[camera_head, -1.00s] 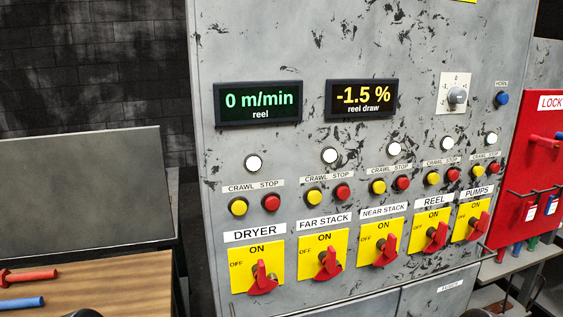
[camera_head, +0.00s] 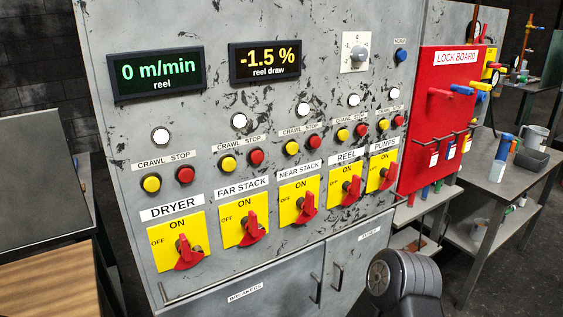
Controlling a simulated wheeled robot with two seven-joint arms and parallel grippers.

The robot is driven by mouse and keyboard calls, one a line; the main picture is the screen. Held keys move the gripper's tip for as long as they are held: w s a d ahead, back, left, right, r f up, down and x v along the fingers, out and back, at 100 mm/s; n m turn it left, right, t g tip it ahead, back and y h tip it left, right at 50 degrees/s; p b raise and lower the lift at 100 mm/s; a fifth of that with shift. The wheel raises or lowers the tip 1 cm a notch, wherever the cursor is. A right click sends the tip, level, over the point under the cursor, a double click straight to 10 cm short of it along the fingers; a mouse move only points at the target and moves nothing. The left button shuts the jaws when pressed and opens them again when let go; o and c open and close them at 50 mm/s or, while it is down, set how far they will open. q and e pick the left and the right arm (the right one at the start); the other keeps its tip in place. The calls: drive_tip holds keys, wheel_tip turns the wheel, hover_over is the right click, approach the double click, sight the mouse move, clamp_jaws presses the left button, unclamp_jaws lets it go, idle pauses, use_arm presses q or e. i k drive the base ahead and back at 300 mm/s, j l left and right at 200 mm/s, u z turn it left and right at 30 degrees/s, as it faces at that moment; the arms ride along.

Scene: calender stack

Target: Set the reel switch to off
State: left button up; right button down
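The reel switch (camera_head: 351,192) is a red rotary handle on a yellow plate, on the front of the grey control cabinet. It is below the white REEL label (camera_head: 347,157), between the NEAR STACK switch (camera_head: 306,206) and the PUMPS switch (camera_head: 388,178). Its handle stands roughly upright, towards the ON mark at the top of the plate; OFF is marked at the plate's left. A dark rounded link of my arm shows at the bottom right, below and apart from the switches. Neither of my grippers is in view.
The DRYER switch (camera_head: 186,252) and FAR STACK switch (camera_head: 252,230) are further left. A metal rail (camera_head: 285,255) runs below the switches. The red lock board (camera_head: 431,107) stands close on the right, beside a grey table (camera_head: 497,171) with cups.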

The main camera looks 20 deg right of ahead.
sight(354, 194)
drive_tip(key=l+z, duration=0.1)
drive_tip(key=l, duration=0.45)
drive_tip(key=l+z, duration=0.15)
drive_tip(key=l, duration=0.4)
drive_tip(key=l+z, duration=0.1)
drive_tip(key=l, duration=0.45)
drive_tip(key=i+l+z, duration=0.1)
drive_tip(key=l, duration=0.45)
drive_tip(key=i+l+z, duration=0.1)
drive_tip(key=l, duration=0.45)
drive_tip(key=i+l+z, duration=0.15)
drive_tip(key=l, duration=0.35)
